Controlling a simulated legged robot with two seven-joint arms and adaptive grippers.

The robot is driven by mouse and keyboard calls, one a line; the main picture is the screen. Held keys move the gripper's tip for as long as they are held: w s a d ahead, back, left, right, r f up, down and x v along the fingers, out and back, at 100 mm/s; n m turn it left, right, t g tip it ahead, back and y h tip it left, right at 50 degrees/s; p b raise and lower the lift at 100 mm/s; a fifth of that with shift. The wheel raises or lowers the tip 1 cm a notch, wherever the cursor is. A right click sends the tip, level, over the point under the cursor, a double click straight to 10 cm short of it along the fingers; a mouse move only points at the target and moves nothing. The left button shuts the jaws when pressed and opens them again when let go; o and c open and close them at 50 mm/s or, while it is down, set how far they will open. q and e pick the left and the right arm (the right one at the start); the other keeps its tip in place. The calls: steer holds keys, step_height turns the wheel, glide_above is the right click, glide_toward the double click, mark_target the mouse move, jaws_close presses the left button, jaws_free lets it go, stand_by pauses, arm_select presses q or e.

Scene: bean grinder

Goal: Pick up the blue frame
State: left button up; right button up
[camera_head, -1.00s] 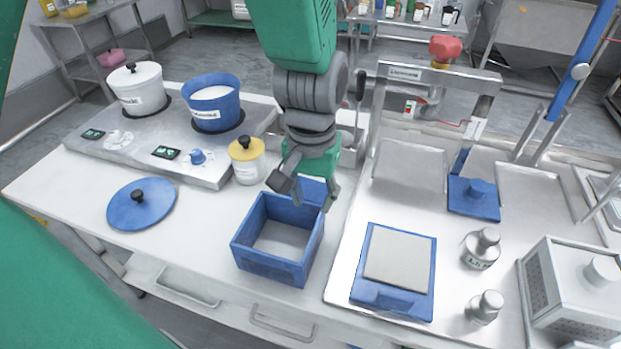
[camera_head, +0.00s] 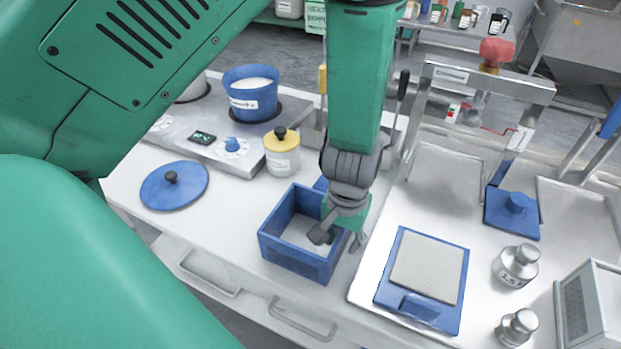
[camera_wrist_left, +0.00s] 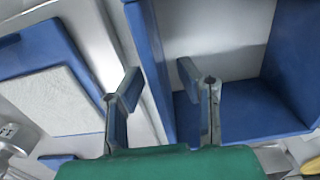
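The blue frame (camera_head: 282,254) is an open, box-like blue frame with a pale floor inside, resting upright on the white table. My left gripper (camera_head: 341,238) is low at the frame's right wall, pointing down. In the left wrist view the open fingers (camera_wrist_left: 162,107) stand on either side of one wall of the frame (camera_wrist_left: 153,60), one finger inside and one outside. A gap shows between the fingers and the wall. The gripper hides part of the right wall in the head view. My right gripper is not in view.
Right of the frame is a blue scale (camera_head: 423,281) with a grey plate, on a metal tray. Behind the frame stands a yellow-lidded jar (camera_head: 283,158). A blue lid (camera_head: 174,186) lies to the left. Metal weights (camera_head: 517,266) stand at the right.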

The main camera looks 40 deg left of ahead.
arm_select(q)
jaws_close()
